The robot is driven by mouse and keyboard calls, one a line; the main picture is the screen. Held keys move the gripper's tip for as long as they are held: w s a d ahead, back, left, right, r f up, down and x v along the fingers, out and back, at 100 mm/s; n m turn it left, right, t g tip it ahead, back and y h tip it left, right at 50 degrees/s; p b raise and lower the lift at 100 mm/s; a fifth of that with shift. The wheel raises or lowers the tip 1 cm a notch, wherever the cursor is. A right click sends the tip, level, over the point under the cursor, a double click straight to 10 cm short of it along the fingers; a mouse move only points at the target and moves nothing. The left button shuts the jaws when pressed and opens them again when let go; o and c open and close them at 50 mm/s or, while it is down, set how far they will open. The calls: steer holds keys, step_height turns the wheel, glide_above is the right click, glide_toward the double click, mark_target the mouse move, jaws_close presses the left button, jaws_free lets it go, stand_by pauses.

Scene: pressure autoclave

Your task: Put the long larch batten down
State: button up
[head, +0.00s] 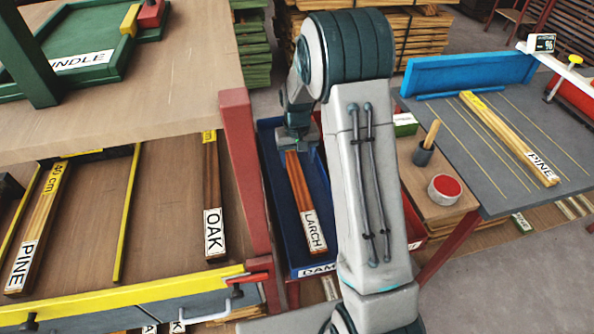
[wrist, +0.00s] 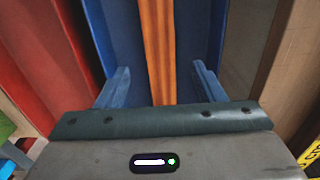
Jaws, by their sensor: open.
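The larch batten (head: 303,202), reddish-brown with a white LARCH label at its near end, lies in a blue tray (head: 276,216) whose front label is partly hidden and reads "DAM". My gripper (head: 295,138) is over the far end of the batten. In the wrist view, my gripper (wrist: 158,85) has its two blue fingers spread, one on each side of the batten (wrist: 158,45), with gaps between. The batten rests along the tray floor.
A red post (head: 246,165) stands just left of the tray. PINE (head: 40,225) and OAK (head: 212,190) battens lie on the left shelf. A PINE batten (head: 508,137) lies on the grey table at right.

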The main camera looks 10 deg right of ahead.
steer(key=s+r+t, duration=0.1)
steer(key=s+r, duration=1)
steer(key=r, duration=0.4)
steer(key=s+r+t, duration=0.2)
steer(key=s+r, duration=0.1)
steer(key=s, duration=1.3)
